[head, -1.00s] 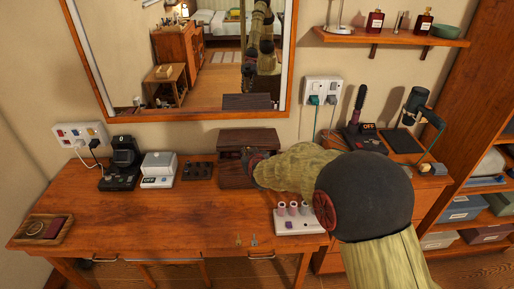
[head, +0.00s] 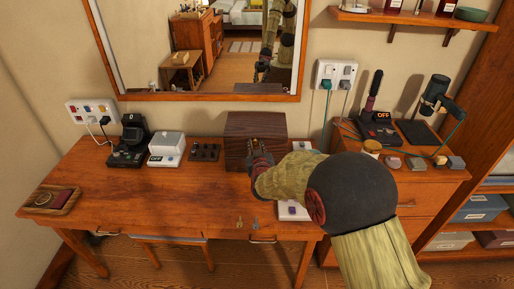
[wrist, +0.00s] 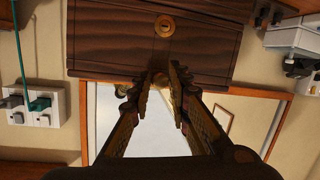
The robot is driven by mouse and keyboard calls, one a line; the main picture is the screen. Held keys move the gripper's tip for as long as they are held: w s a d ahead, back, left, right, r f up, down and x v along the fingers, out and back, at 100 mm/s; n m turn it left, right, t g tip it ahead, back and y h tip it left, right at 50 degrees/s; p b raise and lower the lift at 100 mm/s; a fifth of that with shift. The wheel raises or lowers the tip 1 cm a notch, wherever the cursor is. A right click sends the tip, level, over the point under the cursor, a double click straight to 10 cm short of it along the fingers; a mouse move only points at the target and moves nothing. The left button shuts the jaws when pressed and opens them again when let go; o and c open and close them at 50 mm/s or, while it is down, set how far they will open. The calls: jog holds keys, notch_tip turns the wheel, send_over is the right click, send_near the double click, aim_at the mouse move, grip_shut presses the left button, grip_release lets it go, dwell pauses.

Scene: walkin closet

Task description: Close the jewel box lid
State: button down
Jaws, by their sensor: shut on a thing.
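The dark wooden jewel box (head: 240,127) stands at the back of the desk, below the mirror. Its lid looks down in the head view, but I cannot tell whether it is fully closed. In the wrist view, turned upside down, the box front (wrist: 110,35) with a round brass keyhole plate (wrist: 165,26) fills the top. My gripper (head: 254,146) is at the front of the box. In the wrist view, my gripper (wrist: 165,72) has its fingertips close together around a brass knob (wrist: 161,80) at the box edge, partly hidden by the fingers.
On the desk left of the box are a dark button pad (head: 204,152), a white device (head: 167,147) and a black device (head: 131,140). A white holder (head: 294,210) lies beside my arm. The desk's left-centre is clear. The mirror (head: 200,97) hangs behind.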

jog(key=c, duration=2.1)
grip_release()
jog(key=f, duration=0.2)
jog(key=shift+s+d+f, duration=0.1)
jog(key=shift+s+f, duration=0.25)
jog(key=shift+c, duration=0.2)
jog(key=shift+o, duration=0.7)
jog(key=shift+w+f+g, duration=0.2)
jog(key=shift+f+g, duration=0.05)
jog(key=shift+g, duration=0.05)
jog(key=shift+o, duration=0.5)
jog(key=shift+w+r, duration=0.1)
jog(key=shift+w, duration=0.1)
jog(key=shift+o, duration=1.1)
jog(key=shift+r, duration=0.4)
jog(key=shift+r, duration=0.15)
jog(key=shift+s, duration=0.15)
jog(key=v, duration=1.1)
jog(key=shift+s, duration=0.4)
